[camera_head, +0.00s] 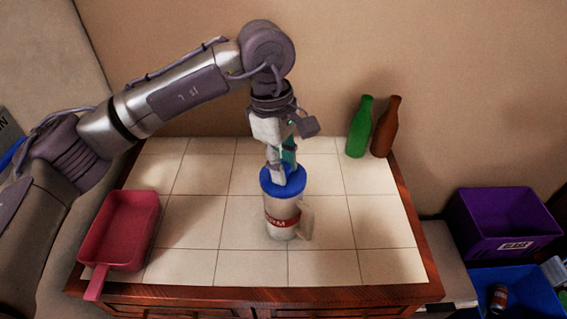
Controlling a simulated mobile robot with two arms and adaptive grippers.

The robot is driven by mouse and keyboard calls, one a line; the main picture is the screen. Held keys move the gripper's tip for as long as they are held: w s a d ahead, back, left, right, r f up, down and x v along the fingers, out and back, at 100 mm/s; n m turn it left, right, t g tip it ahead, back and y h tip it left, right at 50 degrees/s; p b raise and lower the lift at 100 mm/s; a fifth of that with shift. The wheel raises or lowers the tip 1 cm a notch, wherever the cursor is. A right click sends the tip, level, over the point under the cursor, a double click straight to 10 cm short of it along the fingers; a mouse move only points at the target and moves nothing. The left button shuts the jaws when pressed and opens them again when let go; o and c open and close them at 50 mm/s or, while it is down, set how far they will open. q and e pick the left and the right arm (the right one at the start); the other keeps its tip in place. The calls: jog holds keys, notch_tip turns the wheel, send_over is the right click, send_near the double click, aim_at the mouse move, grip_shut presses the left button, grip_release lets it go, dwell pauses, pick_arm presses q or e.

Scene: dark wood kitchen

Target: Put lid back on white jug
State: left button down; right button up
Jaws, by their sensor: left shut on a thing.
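The white jug (281,222) stands upright near the middle of the tiled counter. It has a red band with lettering and a handle on its right side. The blue lid (296,184) is at the top of the jug, over its opening. I cannot tell whether it is fully seated. My left gripper (281,172) points down from above and is shut on the lid. Its fingers cover the middle of the lid. My right gripper is not in view.
A red pan (122,228) lies at the counter's left edge. A green bottle (360,130) and a brown bottle (385,130) stand at the back right. A purple bin (503,228) and a blue bin (525,298) are right of the counter. The tiles around the jug are clear.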

pick_arm(q)
jog(key=shift+b, duration=0.35)
dwell(0.4)
dwell(0.3)
jog(key=c, duration=0.8)
grip_release()
jog(key=shift+o, duration=0.4)
jog(key=o, duration=0.4)
jog(key=shift+o, duration=0.2)
jog(key=shift+r, duration=0.1)
jog(key=shift+r+p, duration=1.65)
jog(key=shift+r, duration=1.8)
